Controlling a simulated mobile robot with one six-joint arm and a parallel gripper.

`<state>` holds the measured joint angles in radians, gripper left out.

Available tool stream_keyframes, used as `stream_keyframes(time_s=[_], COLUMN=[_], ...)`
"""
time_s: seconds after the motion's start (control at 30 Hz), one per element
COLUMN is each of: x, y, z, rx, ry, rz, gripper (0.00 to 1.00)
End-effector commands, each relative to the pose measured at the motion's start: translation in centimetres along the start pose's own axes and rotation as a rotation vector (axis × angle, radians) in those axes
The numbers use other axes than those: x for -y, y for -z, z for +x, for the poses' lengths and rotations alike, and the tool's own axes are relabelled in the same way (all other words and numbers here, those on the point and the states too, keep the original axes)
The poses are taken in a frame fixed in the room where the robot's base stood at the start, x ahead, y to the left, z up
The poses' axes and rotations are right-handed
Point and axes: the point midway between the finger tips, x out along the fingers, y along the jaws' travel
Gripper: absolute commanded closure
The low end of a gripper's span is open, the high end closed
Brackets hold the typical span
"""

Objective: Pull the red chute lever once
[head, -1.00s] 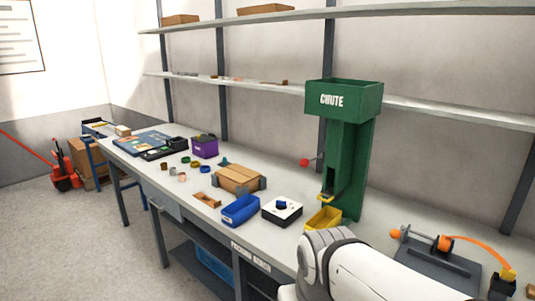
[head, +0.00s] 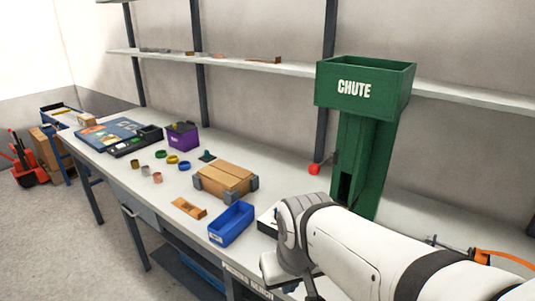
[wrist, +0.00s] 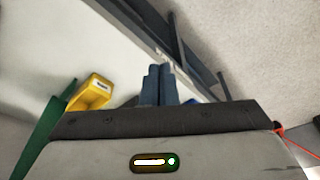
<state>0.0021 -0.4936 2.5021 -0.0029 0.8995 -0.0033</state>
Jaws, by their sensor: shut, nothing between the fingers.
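The green chute (head: 365,170) stands upright on the bench, with a box-shaped hopper on top. Its lever shows as a red round knob (head: 314,169) at the chute's left side, on a short dark rod. My arm crosses in front of the chute's lower part, and the knob is above and apart from it. My gripper's fingers (wrist: 158,85) are together and empty in the wrist view, pointing toward the bench's front edge. That view also shows a green strip of the chute (wrist: 40,135) at left, but no red knob.
A yellow bin (wrist: 90,92) shows in the wrist view. A blue bin (head: 231,224) and a wooden box (head: 226,180) are left of my arm. Several coils (head: 158,176), a purple box (head: 182,136) and a wooden piece (head: 188,208) lie further left. A shelf (head: 230,60) runs behind.

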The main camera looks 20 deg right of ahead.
Motion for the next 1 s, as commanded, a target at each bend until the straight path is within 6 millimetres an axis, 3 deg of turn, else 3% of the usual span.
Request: stream_keyframes(time_s=[0.17,0.27,0.5,0.7,0.83,1.0], x=[-0.5,-1.9,-7.8,-13.5,-15.8,-16.7], y=[2.3,6.3,19.3,26.7,29.1,29.9], z=[-1.6,-4.0,-10.9,-14.7,-15.9,-16.1], rx=[-0.029,-0.085,-0.288,-0.431,-0.486,-0.507], ry=[0.003,0.008,0.048,0.090,0.109,0.118], rz=[0.069,0.204,0.642,0.927,1.026,1.065], gripper=[1.00,1.00,1.00,1.00,1.00,1.00])
